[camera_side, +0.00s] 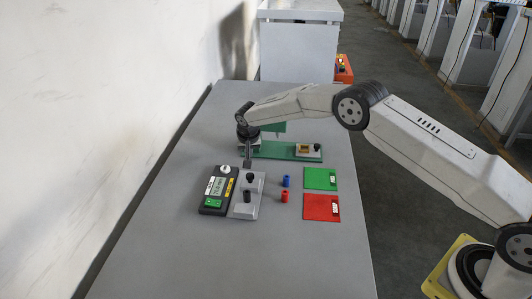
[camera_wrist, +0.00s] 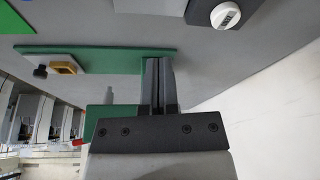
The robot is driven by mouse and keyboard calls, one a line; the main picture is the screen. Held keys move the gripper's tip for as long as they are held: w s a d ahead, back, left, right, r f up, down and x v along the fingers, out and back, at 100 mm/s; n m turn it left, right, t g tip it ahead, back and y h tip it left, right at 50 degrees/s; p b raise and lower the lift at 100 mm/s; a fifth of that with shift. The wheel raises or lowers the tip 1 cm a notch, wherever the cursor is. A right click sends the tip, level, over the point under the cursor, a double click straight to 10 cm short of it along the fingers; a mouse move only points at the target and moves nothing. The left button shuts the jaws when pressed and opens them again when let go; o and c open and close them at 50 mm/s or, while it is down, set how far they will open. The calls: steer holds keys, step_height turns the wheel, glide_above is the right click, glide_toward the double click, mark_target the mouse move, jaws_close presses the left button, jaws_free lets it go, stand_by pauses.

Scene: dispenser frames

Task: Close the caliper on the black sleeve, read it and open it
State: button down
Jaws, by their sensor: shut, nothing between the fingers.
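The caliper bench has a black readout unit (camera_side: 213,204) with a lit display, yellow and green keys and a white dial, beside a grey base (camera_side: 243,212). The display digits are too small to read surely. A black cylinder, which looks like the black sleeve (camera_side: 247,196), stands on the base; a second black piece (camera_side: 249,177) is behind it. I cannot tell how close the jaws are to the sleeve. My gripper (camera_side: 247,164) is shut and empty, pointing down just behind the base. Its fingers (camera_wrist: 159,62) show together in the wrist view; the dial unit (camera_wrist: 226,15) is at the top edge.
A blue sleeve (camera_side: 286,181) and a red sleeve (camera_side: 284,196) stand right of the base. A green pad (camera_side: 320,179) and a red pad (camera_side: 321,207) lie further right. A green dispenser plate (camera_side: 275,149) is behind. The front table is clear; a wall runs along the left.

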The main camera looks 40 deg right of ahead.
mark_target(247, 182)
steer(key=shift+x, duration=2.4)
steer(key=shift+s+a+r, duration=0.1)
steer(key=shift+s+a, duration=0.4)
steer(key=shift+s, duration=0.35)
steer(key=shift+s+a, duration=0.5)
steer(key=shift+s, duration=0.3)
steer(key=shift+s+a, duration=1.65)
steer(key=shift+s, duration=0.1)
steer(key=shift+w, duration=0.2)
